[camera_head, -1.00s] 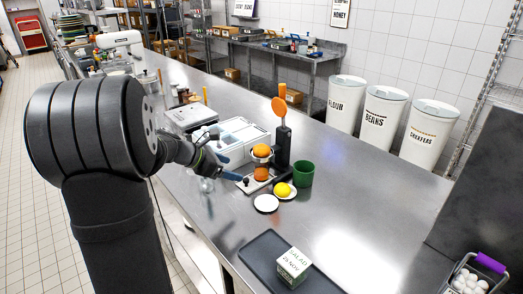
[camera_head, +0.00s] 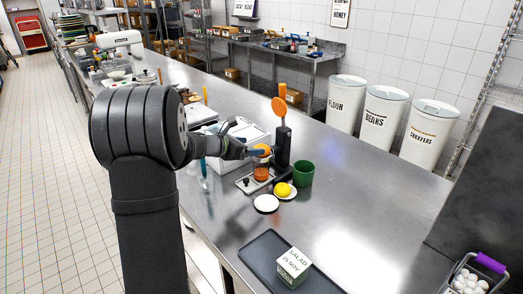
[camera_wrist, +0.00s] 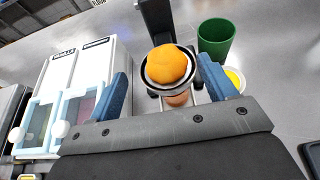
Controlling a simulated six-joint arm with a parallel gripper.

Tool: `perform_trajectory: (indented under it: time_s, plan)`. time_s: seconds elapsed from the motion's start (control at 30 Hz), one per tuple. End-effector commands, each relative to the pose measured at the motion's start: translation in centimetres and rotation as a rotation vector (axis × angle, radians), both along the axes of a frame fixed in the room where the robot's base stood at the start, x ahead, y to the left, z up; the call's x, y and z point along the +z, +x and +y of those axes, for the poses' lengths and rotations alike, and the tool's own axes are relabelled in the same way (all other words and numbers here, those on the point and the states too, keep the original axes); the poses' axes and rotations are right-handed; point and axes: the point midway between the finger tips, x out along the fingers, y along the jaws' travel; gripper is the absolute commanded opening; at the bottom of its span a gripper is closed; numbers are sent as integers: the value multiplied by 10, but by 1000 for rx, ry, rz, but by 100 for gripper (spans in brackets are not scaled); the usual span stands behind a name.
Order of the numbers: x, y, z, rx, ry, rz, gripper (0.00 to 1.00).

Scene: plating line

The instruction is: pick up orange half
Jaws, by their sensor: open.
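The orange half (camera_wrist: 171,64) sits in a dark-rimmed cup on the black juicer (camera_head: 283,148), cut side not visible. In the head view the orange half (camera_head: 264,149) is partly covered by a blue fingertip. My gripper (camera_wrist: 167,82) is open, with one blue finger on each side of the orange half in the wrist view. The fingers look apart from it, and nothing is held. In the head view my gripper (camera_head: 250,146) reaches in from the left at about the cup's height. Below the cup stands a glass with orange contents (camera_head: 261,173).
A green cup (camera_head: 303,174) stands right of the juicer. A lemon (camera_head: 282,189) lies on a plate in front, beside a white saucer (camera_head: 265,203). White lidded bins (camera_wrist: 85,70) are left of my gripper. A dark tray (camera_head: 262,254) holds a salad box (camera_head: 293,264).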

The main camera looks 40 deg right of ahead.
Motion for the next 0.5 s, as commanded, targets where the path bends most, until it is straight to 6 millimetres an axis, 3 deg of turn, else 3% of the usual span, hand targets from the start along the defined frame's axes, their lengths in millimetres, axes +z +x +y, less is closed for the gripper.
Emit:
perform_trajectory:
  time_s: [0.27,0.5]
  plan:
    - [-7,-2,-16,-2,1,0,77]
    - [-21,-5,-48,-2,1,0,77]
